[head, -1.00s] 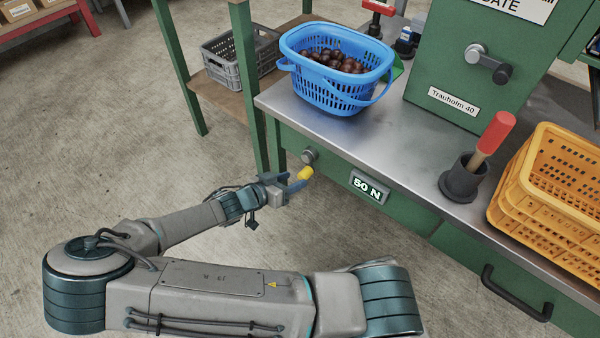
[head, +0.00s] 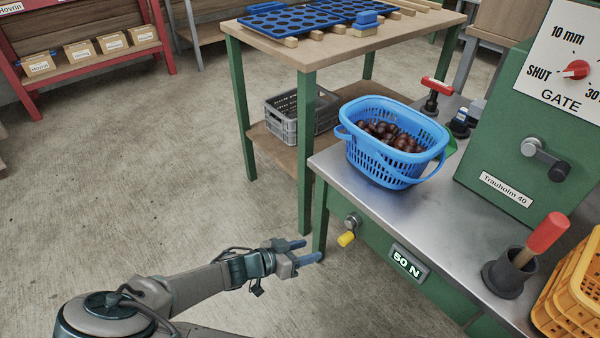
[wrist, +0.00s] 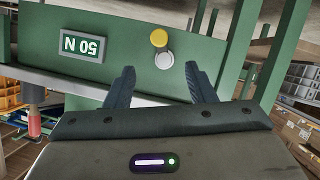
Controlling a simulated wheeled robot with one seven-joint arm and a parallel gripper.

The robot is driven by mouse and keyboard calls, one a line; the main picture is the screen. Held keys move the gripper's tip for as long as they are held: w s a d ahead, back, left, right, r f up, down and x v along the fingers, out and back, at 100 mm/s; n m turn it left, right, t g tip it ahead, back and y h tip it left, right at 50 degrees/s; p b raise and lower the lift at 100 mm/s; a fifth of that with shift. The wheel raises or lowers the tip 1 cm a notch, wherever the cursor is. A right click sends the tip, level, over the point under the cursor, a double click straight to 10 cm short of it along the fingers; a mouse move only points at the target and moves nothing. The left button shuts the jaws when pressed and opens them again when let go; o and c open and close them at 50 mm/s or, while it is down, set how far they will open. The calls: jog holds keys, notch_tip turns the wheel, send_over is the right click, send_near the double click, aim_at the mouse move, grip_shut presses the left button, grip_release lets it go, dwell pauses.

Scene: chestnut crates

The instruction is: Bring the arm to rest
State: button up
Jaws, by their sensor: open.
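My gripper (head: 303,252) is open and empty in the head view. It is left of the green workbench front, below the tabletop, with its two blue-grey fingers apart. The yellow-tipped knob (head: 347,238) on the bench front is to the right of the fingertips, apart from them. In the wrist view my gripper (wrist: 160,84) also shows open. There the yellow knob (wrist: 159,38) and its grey collar appear beyond the gap between the fingers, with nothing held. The "50 N" display (head: 408,262) is on the bench front to the right of the knob.
A blue basket of chestnuts (head: 363,154) stands on the metal bench top (head: 338,172). A red-handled tool in a black holder (head: 503,276) and a yellow crate (head: 566,297) are at right. A wooden table (head: 290,46) stands behind. The floor at left is clear.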

jog(key=s+d+r+n+g+y+p, duration=0.1)
jog(key=s+d+r+n+y+p, duration=0.2)
jog(key=r+p, duration=0.8)
jog(key=s+d+r+n+g+y+p, duration=0.1)
jog(key=s+d+r+y+p, duration=0.3)
jog(key=r+p, duration=0.7)
jog(key=s+d+r+n+g+y+p, duration=0.1)
jog(key=s+d+r+n+y+p, duration=0.3)
jog(key=r, duration=3.1)
jog(key=s+y+p, duration=0.1)
jog(key=p, duration=0.6)
jog(key=shift+s+d+r+n+g, duration=0.2)
jog(key=shift+d+r+n+g, duration=0.05)
jog(key=shift+n+g, duration=0.05)
